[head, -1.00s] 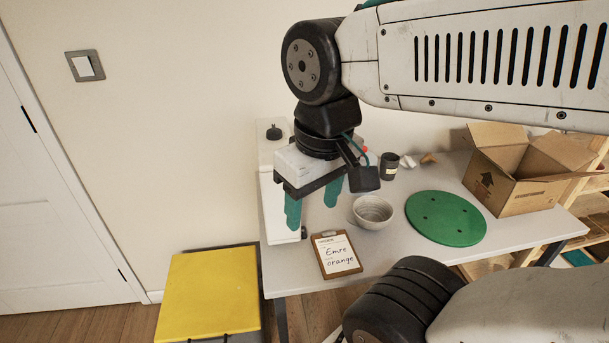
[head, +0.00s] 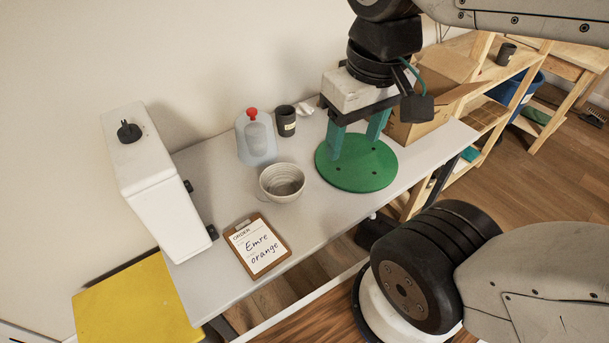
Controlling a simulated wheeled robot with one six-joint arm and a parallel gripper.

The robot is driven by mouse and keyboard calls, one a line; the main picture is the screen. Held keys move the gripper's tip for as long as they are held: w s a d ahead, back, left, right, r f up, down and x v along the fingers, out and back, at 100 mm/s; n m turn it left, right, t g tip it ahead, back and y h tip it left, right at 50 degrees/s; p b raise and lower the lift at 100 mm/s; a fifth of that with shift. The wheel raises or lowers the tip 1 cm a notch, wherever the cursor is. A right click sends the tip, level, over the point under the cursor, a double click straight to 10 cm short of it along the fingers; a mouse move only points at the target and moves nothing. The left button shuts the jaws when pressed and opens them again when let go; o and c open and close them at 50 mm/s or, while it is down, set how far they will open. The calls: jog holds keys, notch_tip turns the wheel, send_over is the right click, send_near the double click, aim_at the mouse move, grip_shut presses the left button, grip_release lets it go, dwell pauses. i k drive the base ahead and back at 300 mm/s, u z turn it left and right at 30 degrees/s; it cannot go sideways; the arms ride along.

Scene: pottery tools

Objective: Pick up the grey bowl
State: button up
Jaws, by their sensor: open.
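The grey bowl (head: 283,184) stands upright on the light grey table (head: 205,272), near its middle. It is empty as far as I can see. My gripper (head: 354,150) points down with its two green fingers apart and nothing between them. It is to the right of the bowl in the picture, in front of the round green disc (head: 372,178). I cannot tell exactly how high the fingertips are above the disc.
A clipboard (head: 260,246) reading "Emre orange" lies in front of the bowl. A jug with a red cap (head: 256,140) and a dark jar (head: 286,121) stand behind it. A white box-shaped unit (head: 153,180) is at the left, a cardboard box (head: 408,131) behind my gripper.

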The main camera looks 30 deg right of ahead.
aim_at(283, 183)
jog(key=z, duration=2.9)
jog(key=k, duration=1.2)
jog(key=u, duration=1.8)
